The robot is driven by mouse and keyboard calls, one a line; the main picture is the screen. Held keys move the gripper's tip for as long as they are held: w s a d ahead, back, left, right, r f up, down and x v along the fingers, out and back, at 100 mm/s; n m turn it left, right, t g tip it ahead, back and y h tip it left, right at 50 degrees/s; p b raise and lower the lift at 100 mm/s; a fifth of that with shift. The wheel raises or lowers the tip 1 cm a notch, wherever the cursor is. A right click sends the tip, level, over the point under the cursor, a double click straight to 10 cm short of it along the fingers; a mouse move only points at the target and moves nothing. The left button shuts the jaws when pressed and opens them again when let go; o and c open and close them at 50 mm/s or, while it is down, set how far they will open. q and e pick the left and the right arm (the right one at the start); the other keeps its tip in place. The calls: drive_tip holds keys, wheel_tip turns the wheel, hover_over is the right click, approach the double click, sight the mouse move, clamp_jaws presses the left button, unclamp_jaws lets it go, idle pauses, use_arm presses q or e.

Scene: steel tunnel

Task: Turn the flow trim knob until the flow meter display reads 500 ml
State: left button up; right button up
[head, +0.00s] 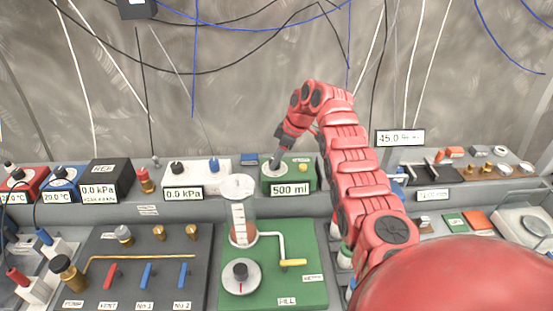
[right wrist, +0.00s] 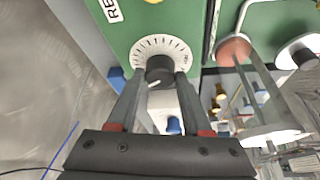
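The flow meter is a green box (head: 308,179) on the back shelf. Its white display (head: 290,190) reads 500 ml. The flow trim knob (right wrist: 160,69) is a dark knob on a white graduated dial (right wrist: 182,50) on the green panel. My right gripper (head: 275,163) reaches down onto the dial from the right arm. In the right wrist view its two fingers (right wrist: 161,76) stand on either side of the knob, with their tips against it. The gripper hides most of the knob in the head view. My left gripper is not in view.
A lower green panel (head: 313,237) carries a clear cylinder (head: 238,205), a dial knob (head: 241,274) and a yellow-handled pipe (head: 293,262). A white box reading 0.0 kPa (head: 184,194) stands left of the flow meter. A dark valve panel (head: 130,240) lies at lower left. Cables hang behind.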

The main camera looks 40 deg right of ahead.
drive_tip(key=o, duration=0.3)
drive_tip(key=shift+o, duration=0.2)
drive_tip(key=shift+d+r, duration=0.1)
drive_tip(key=shift+r, duration=0.1)
drive_tip(key=b+v, duration=0.2)
drive_tip(key=v, duration=0.9)
wheel_tip(320, 180, up, 6)
drive_tip(key=p, duration=0.3)
hover_over(289, 170)
drive_tip(key=s+d, duration=0.2)
drive_tip(key=shift+a+f, duration=0.15)
drive_tip(key=shift+f, duration=0.1)
